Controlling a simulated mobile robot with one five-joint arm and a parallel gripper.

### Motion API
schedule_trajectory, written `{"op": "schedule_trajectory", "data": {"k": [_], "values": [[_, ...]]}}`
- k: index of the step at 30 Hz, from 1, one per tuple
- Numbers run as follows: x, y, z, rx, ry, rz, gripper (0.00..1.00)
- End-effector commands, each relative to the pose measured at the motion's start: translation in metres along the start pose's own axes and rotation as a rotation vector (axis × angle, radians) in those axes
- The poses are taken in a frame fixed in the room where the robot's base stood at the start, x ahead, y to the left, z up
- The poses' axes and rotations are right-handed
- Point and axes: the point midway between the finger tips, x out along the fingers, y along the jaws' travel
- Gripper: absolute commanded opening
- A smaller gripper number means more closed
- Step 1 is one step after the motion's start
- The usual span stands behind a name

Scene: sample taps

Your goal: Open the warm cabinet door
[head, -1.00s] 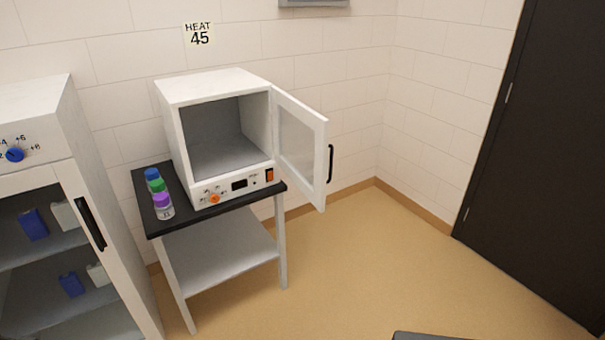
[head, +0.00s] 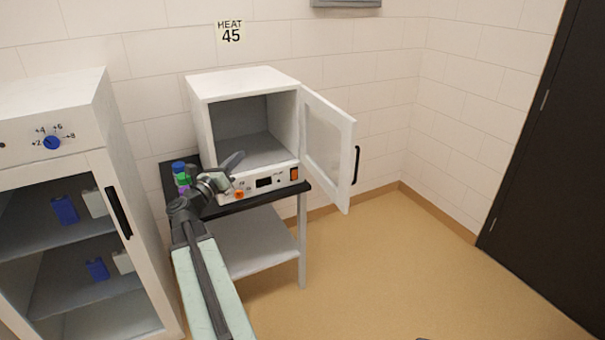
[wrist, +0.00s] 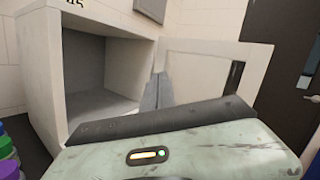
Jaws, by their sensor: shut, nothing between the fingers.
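The warm cabinet (head: 245,82) is a white box on a black-topped stand, under a "HEAT 45" sign. Its door (head: 328,148), with a window and a black handle (head: 356,165), is swung wide open to the right. The inside looks empty. My gripper (head: 236,158) is in front of the cabinet's opening at the lower left, shut and empty, apart from the door and handle. In the wrist view the closed fingers (wrist: 157,92) point up between the cabinet opening (wrist: 100,80) and the open door (wrist: 215,70).
Bottles with coloured caps (head: 180,172) stand on the stand (head: 168,182) left of the cabinet, partly hidden by my arm. A white fridge (head: 85,120) with a glass door stands at left. The floor (head: 400,270) at right is clear. A dark door (head: 550,150) is at far right.

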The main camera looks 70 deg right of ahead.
Motion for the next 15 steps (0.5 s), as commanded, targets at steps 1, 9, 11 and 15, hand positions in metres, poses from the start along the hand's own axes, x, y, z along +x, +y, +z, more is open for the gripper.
{"op": "schedule_trajectory", "data": {"k": [1,9,11,15], "values": [[0.018,-0.04,-0.031,0.075,0.088,-0.138,0.0],[0.019,-0.156,-0.124,0.297,0.329,-0.607,0.0],[0.018,-0.16,-0.127,0.305,0.335,-0.625,0.0],[0.021,-0.162,-0.129,0.304,0.335,-0.625,0.0]]}}
